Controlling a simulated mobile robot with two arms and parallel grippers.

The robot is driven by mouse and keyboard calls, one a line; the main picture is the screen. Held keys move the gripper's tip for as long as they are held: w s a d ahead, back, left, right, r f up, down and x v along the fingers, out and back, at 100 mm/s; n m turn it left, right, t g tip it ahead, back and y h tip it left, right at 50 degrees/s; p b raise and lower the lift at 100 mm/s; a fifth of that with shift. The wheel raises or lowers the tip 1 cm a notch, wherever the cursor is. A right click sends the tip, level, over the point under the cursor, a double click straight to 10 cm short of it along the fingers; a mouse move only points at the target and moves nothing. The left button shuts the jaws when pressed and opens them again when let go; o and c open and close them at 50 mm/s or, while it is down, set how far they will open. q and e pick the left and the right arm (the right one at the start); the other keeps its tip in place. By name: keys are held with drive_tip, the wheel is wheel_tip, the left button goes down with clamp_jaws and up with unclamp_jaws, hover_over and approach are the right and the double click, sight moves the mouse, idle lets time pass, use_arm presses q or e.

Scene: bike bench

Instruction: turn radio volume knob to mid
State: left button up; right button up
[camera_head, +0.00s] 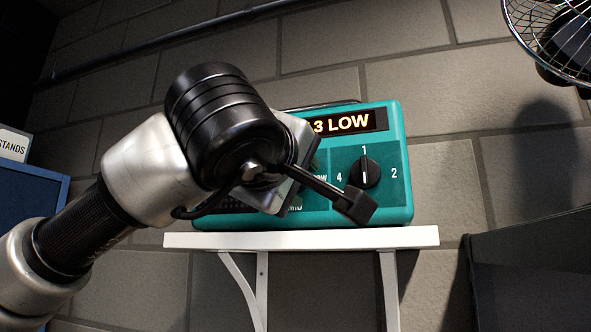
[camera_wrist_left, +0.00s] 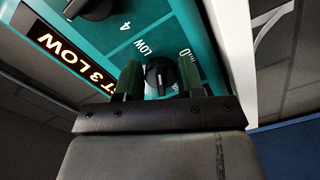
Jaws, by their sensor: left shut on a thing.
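The teal radio (camera_head: 400,205) stands on a white shelf, partly hidden behind my left wrist. Its lit display (camera_head: 350,122) ends in "3 LOW". The volume knob (camera_wrist_left: 160,77) is small and black, beside printed "LOW" and a partly covered label ending in "D", in the left wrist view. My left gripper (camera_wrist_left: 160,84) has one finger on each side of this knob and is shut on it. In the head view, the knob and fingertips are hidden behind my wrist. My right gripper is in neither view.
A second black knob (camera_head: 364,172), with numbers around it, is on the radio's right. The white shelf (camera_head: 300,240) juts from a grey block wall. A wire fan (camera_head: 555,35) is at top right, and a blue board (camera_head: 35,200) at left.

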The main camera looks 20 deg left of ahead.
use_arm(q)
drive_tip(key=m+p, duration=0.1)
drive_tip(key=m, duration=0.3)
drive_tip(key=m+p, duration=0.1)
drive_tip(key=m, duration=0.3)
drive_tip(key=a+f+m+p, duration=0.1)
drive_tip(key=m+p, duration=0.1)
drive_tip(key=m, duration=0.3)
drive_tip(key=shift+f, duration=0.1)
idle(0.3)
drive_tip(key=o, duration=0.7)
drive_tip(key=shift+o, duration=1)
drive_tip(key=s+b, duration=0.3)
drive_tip(key=s, duration=0.8)
drive_tip(key=shift+a+b, duration=0.25)
drive_tip(key=shift+b, duration=0.15)
drive_tip(key=shift+w, duration=0.1)
